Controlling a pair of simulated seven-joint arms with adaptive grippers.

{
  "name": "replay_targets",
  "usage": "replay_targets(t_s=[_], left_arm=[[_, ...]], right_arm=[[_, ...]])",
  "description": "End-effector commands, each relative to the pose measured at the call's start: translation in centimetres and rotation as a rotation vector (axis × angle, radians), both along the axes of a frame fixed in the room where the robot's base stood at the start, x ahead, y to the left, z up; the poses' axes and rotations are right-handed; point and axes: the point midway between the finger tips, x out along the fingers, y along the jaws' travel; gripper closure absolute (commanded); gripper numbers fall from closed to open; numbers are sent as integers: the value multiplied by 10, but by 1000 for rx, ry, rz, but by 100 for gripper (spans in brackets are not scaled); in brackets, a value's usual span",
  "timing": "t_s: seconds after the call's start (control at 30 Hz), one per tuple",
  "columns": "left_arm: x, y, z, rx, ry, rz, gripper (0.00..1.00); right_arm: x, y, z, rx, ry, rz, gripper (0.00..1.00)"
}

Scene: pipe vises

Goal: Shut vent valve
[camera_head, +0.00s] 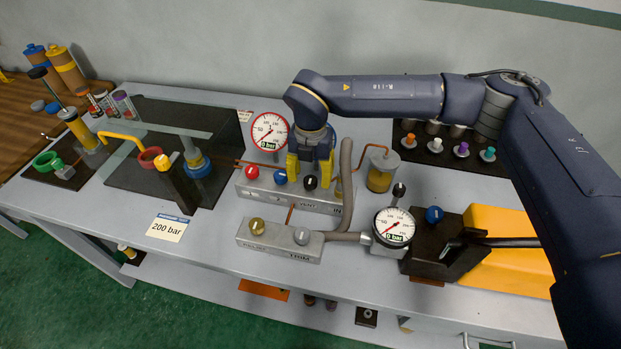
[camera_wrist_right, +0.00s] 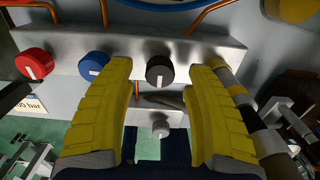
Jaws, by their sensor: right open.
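The grey valve block (camera_head: 260,193) carries a red knob (camera_head: 252,172), a blue knob (camera_head: 280,177) and a black knob (camera_head: 310,183). My right gripper (camera_head: 309,170) is open above the black knob, pointing down. In the wrist view, the black knob (camera_wrist_right: 160,71) lies between the yellow fingertips, with gaps on both sides; its white mark runs roughly up and down. The blue knob (camera_wrist_right: 93,66) is just outside the left finger; the red knob (camera_wrist_right: 34,64) is farther left. My left gripper is out of view.
A round gauge (camera_head: 268,131) stands behind the block. A second gauge (camera_head: 394,227) and a lower block (camera_head: 278,240) with brass and grey knobs are in front. A grey hose (camera_head: 346,190) runs close to the right gripper. A yellow box (camera_head: 500,222) sits at right.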

Motion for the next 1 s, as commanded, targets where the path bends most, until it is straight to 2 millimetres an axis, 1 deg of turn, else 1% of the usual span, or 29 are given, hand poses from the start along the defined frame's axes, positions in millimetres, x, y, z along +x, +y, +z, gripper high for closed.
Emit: replay_targets(t_s=[0.03, 0.3, 0.5, 0.7, 0.8, 1.0], left_arm=[[0, 0, 0, 0, -1, 0, 46], [1, -1, 0, -1, -1, -1, 46], [1, -1, 0, -1, -1, -1, 46], [1, -2, 0, -1, -2, -1, 46], [1, -2, 0, -1, -2, -1, 46], [1, -2, 0, -1, -1, -1, 46]], right_arm=[[1, 0, 9, 1, -4, 1, 46], [1, 0, 57, 1, -4, 1, 46], [1, 0, 85, 1, -4, 1, 46], [0, 0, 101, 0, -2, 0, 46], [0, 0, 105, 0, -2, 0, 46], [0, 0, 106, 1, -1, 0, 46]])
